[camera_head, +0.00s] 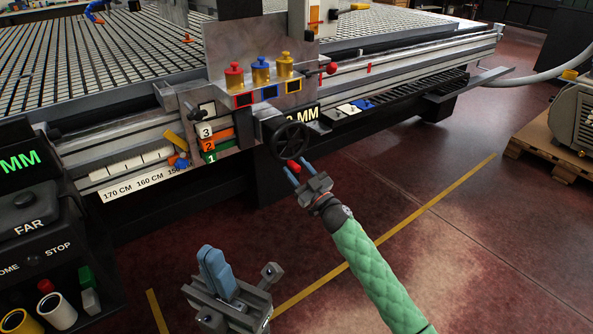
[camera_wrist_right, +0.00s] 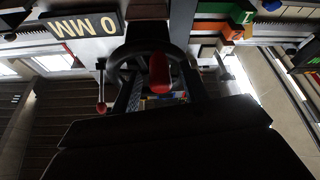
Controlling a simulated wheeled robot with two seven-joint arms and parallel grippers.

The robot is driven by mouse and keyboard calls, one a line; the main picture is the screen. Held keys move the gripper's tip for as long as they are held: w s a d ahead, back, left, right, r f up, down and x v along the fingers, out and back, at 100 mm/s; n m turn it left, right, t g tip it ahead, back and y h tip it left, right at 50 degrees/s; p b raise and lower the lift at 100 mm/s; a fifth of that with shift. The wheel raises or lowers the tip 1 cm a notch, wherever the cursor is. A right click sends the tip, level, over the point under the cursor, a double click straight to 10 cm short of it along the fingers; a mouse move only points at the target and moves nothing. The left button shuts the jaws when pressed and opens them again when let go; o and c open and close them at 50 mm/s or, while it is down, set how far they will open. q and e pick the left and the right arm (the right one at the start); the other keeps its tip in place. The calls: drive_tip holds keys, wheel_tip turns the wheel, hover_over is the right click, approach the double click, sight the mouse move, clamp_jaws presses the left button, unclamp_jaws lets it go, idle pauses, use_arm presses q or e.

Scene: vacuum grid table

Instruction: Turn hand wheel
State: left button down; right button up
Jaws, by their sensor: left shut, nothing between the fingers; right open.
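In the right wrist view, the red handle (camera_wrist_right: 159,73) stands between the spread fingers, in front of the dark wheel rim (camera_wrist_right: 118,66). Whether a finger touches the handle cannot be told. My left gripper (camera_head: 214,270) is shut and empty, low in the head view, away from the wheel.
A sign ending in MM (camera_head: 304,114) sits behind the wheel. A control box (camera_head: 30,220) with buttons stands at left. The grid table (camera_head: 100,60) fills the back. A pallet (camera_head: 545,150) with a motor is at right. The floor before the table is clear.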

drive_tip(key=shift+w+a+r, duration=0.1)
drive_tip(key=shift+w+a, duration=0.1)
